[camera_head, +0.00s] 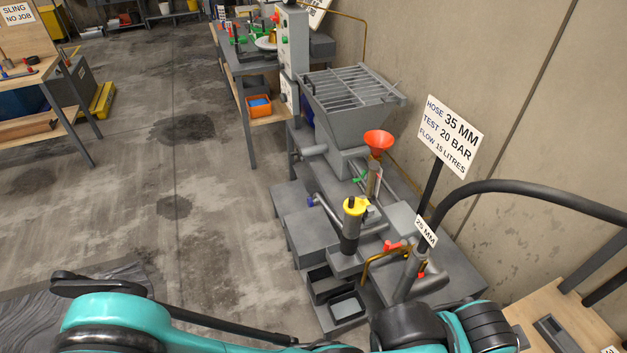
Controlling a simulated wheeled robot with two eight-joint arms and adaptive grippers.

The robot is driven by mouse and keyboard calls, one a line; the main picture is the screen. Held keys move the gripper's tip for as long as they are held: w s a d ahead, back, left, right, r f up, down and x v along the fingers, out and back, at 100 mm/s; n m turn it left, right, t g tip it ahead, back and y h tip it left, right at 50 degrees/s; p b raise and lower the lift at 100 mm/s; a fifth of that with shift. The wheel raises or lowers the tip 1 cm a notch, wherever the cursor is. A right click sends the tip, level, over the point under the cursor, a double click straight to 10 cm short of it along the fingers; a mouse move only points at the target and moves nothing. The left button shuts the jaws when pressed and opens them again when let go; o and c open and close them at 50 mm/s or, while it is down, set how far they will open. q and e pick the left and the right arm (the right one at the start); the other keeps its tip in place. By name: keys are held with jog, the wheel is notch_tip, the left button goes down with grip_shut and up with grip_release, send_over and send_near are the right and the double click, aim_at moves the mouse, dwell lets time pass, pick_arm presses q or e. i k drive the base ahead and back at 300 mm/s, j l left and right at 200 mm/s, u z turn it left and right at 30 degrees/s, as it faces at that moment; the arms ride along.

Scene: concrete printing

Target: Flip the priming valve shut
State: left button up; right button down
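An orange-red funnel (378,139) stands on a clear tube (374,181) beside the grey hopper. A small green lever (360,179) sits at the left of this tube; it looks like the priming valve's handle, but no label confirms this. Its exact angle is too small to tell. A red handle (393,246) sits lower down, near a brass pipe (384,258). My teal arms cross the bottom of the view, below and apart from the pump. I can make out neither gripper's fingertips.
A grey hopper (350,103) with a grate stands behind the funnel. A yellow-capped cylinder (352,222) stands in front. A black hose (530,187) arches at the right, near a sign (449,136). Concrete floor at the left is clear.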

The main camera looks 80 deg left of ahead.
aim_at(366, 171)
jog(key=u, duration=2.35)
